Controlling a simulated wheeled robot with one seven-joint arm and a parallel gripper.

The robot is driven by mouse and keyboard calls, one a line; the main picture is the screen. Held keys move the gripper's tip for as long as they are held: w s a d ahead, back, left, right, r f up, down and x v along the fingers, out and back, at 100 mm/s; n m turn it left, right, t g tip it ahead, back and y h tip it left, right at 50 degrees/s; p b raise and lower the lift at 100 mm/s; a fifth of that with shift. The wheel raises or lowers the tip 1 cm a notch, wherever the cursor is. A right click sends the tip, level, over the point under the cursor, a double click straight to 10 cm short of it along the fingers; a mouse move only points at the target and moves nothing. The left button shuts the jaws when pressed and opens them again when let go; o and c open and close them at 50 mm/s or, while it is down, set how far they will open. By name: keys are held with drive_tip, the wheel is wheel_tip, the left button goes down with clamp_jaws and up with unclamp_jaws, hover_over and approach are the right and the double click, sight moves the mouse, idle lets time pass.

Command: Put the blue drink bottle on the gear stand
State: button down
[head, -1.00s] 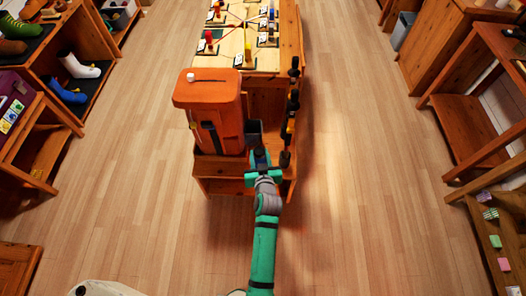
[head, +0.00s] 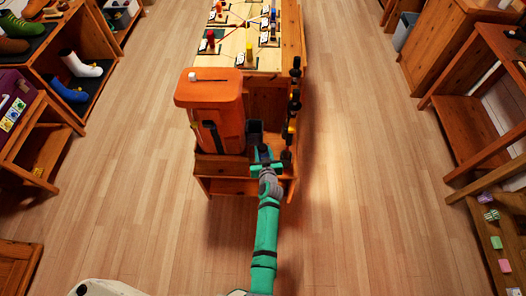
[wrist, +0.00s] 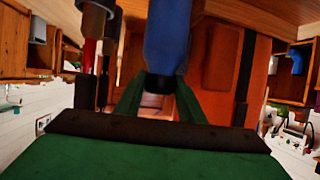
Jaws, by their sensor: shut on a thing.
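The blue drink bottle (wrist: 166,40) is between the green fingers of my gripper (wrist: 158,98) in the wrist view, with its dark end toward the palm. My gripper is shut on it. In the head view my gripper (head: 266,165) is over the near end of a low wooden stand (head: 232,186), which looks like the gear stand. The bottle is mostly hidden there by my gripper. I cannot tell whether the bottle touches the stand.
A large orange pack (head: 212,110) stands on the stand, left of my gripper. A dark open container (head: 256,130) is just beyond my gripper. Several dark upright items (head: 293,105) line the right side.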

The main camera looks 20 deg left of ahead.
drive_tip(key=shift+f, duration=0.1)
drive_tip(key=c, duration=1.2)
unclamp_jaws()
drive_tip(key=shift+f, duration=0.1)
drive_tip(key=s+d+r+m+h, duration=0.1)
drive_tip(key=s+d+r, duration=0.3)
drive_tip(key=s, duration=0.6)
drive_tip(key=s+d+r+m+t+h, duration=0.1)
drive_tip(key=s+d, duration=0.5)
drive_tip(key=s, duration=0.3)
drive_tip(key=s+d+r+m+h, duration=0.1)
drive_tip(key=s+d+r+h, duration=0.3)
drive_tip(key=s, duration=0.6)
drive_tip(key=s+d+r, duration=0.1)
drive_tip(key=s+r, duration=0.4)
drive_tip(key=s+d+r+m+t, duration=0.1)
drive_tip(key=s+d+r, duration=0.1)
drive_tip(key=s+r, duration=0.3)
drive_tip(key=s+d+r+m+t, duration=0.1)
drive_tip(key=s+d+r, duration=0.1)
drive_tip(key=s+r, duration=0.4)
drive_tip(key=shift+r, duration=0.1)
